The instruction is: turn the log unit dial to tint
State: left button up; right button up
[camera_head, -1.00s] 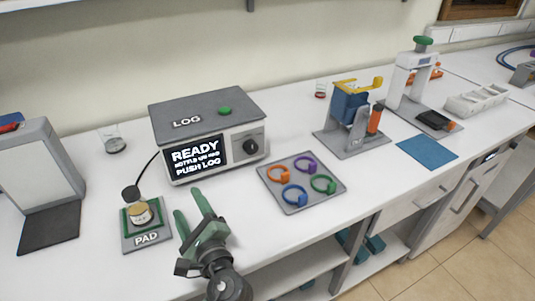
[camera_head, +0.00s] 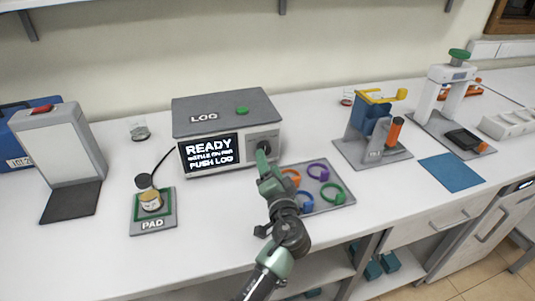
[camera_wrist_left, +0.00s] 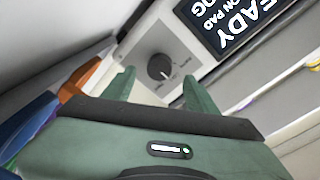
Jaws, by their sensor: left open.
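The log unit (camera_head: 225,125) is a grey-topped box marked LOG, with a green button (camera_head: 242,110) on top. Its black screen (camera_head: 210,152) reads READY and PUSH LOG. The black dial (camera_wrist_left: 160,67) shows in the left wrist view on a light panel, its small labels too blurred to read. My left gripper (camera_head: 264,165) is in front of the dial in the head view and partly hides it. In the left wrist view its two green fingers (camera_wrist_left: 155,88) are open, one to each side below the dial, apart from it. My right gripper is not in view.
The pad (camera_head: 152,224) with a small jar (camera_head: 150,200) stands left of the unit, wired to it. A grey tray (camera_head: 342,199) with several coloured rings lies just right of my left gripper. A blue-and-yellow device (camera_head: 372,115) stands further right.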

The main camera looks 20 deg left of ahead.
aim_at(264, 149)
pick_arm(q)
jog(key=x, duration=0.3)
jog(key=shift+w+a+p, duration=0.15)
jog(key=shift+w+p, duration=0.2)
jog(key=shift+w, duration=0.05)
jog(key=shift+w+a, duration=0.2)
jog(key=shift+w, duration=0.1)
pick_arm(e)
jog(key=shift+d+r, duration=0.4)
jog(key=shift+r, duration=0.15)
pick_arm(q)
grip_shut()
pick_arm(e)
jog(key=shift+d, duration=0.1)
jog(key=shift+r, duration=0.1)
pick_arm(q)
jog(key=m+p, duration=0.2)
jog(key=m, duration=0.3)
jog(key=shift+r+g, duration=0.2)
jog(key=shift+g, duration=0.1)
jog(key=shift+d+f+m+p, duration=0.1)
jog(key=shift+m+p, duration=1.2)
jog(key=shift+m, duration=1)
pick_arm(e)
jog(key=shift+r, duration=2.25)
